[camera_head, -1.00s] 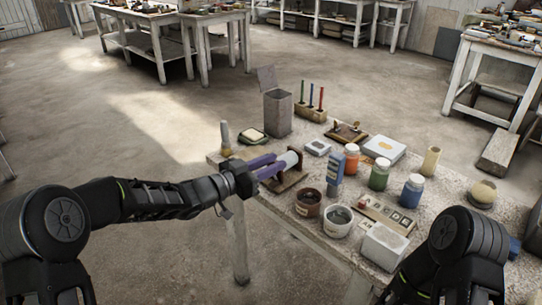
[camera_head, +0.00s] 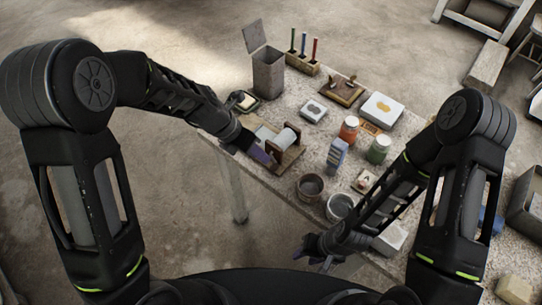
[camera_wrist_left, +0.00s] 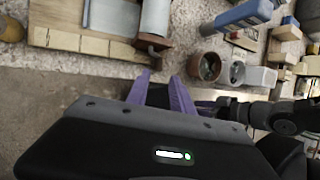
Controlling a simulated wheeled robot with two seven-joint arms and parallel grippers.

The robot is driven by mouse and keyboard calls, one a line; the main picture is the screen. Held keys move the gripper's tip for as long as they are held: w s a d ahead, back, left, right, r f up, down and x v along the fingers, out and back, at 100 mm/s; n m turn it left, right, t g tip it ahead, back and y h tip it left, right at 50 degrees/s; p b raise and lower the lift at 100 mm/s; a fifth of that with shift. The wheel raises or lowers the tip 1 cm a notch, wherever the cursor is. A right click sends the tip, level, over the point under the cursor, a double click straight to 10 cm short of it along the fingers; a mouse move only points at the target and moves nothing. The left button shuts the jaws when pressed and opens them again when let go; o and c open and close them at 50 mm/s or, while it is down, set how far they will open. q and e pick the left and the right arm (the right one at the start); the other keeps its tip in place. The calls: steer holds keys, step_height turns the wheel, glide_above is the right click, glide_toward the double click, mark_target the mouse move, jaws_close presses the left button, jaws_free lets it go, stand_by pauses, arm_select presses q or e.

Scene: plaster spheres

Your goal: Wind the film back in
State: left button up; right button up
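A pale roll (camera_head: 286,138) sits in a brown wooden stand (camera_head: 291,155) near the table's front left edge; it also shows in the left wrist view (camera_wrist_left: 155,18). A pale grey strip (camera_wrist_left: 114,16) lies beside the roll, over a light wooden board (camera_wrist_left: 65,40). A small dark brown knob (camera_wrist_left: 150,55) is at the stand's near side. My left gripper (camera_wrist_left: 160,80) has its two purple fingers apart, nothing between them, just short of the knob. In the head view it (camera_head: 262,154) is left of the stand. My right gripper (camera_head: 305,253) is at the table's front edge, its fingers mostly hidden.
A brown pot (camera_head: 310,186) and a grey-filled pot (camera_head: 340,206) stand right of the roll. A tall grey open bin (camera_head: 268,74) is at the back left.

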mark_target(273, 166)
arm_select(q)
steer(key=x, duration=0.8)
steer(key=shift+w+a, duration=0.15)
steer(key=shift+w, duration=0.05)
steer(key=shift+c, duration=0.3)
jaws_close()
